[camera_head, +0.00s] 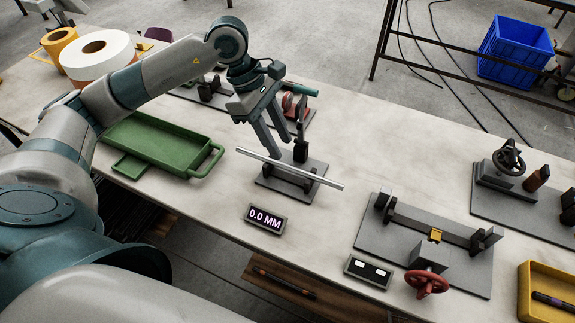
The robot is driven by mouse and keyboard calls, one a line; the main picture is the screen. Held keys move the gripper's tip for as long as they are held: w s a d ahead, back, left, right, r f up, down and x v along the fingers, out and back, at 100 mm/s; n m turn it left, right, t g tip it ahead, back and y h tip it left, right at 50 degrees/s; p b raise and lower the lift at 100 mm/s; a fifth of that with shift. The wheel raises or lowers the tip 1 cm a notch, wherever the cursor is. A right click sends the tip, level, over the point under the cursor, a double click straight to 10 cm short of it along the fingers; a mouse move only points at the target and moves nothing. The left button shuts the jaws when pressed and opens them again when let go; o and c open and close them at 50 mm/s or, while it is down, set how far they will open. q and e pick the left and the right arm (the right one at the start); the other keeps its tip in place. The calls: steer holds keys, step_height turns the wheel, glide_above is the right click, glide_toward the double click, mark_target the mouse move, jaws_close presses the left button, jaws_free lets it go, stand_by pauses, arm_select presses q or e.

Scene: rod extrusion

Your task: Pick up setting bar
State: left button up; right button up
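A long silvery bar (318,179), which I take to be the setting bar, lies across a dark stand on a grey base plate (299,198) in the head view. My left gripper (275,152) is just behind and above the bar, pointing down. Its two fingers are apart, with nothing visible between them. Whether a fingertip touches the bar cannot be told. A dark upright post (301,150) stands just right of the fingers. My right gripper is not in view.
A display (266,219) reading 0.0 MM stands in front. A green tray (165,142) is left, a fixture with red handwheel (426,283) right, and a yellow tray (531,300) far right. White and yellow rolls (78,62) stand back left. Bare tabletop (400,155) lies right of the bar.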

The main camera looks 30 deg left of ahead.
mark_target(286, 165)
arm_select(q)
steer(key=shift+s+d+f+p, duration=0.15)
steer(key=shift+f+p, duration=0.25)
steer(key=shift+p, duration=0.1)
steer(key=shift+s+d+f+p, duration=0.15)
steer(key=shift+f+p, duration=0.25)
steer(key=shift+p, duration=0.05)
steer(key=p+x, duration=0.1)
steer(key=x, duration=0.1)
steer(key=shift+s+f, duration=0.15)
steer(key=shift+f, duration=0.25)
steer(key=shift+d+f, duration=0.15)
steer(key=shift+f, duration=0.25)
jaws_close()
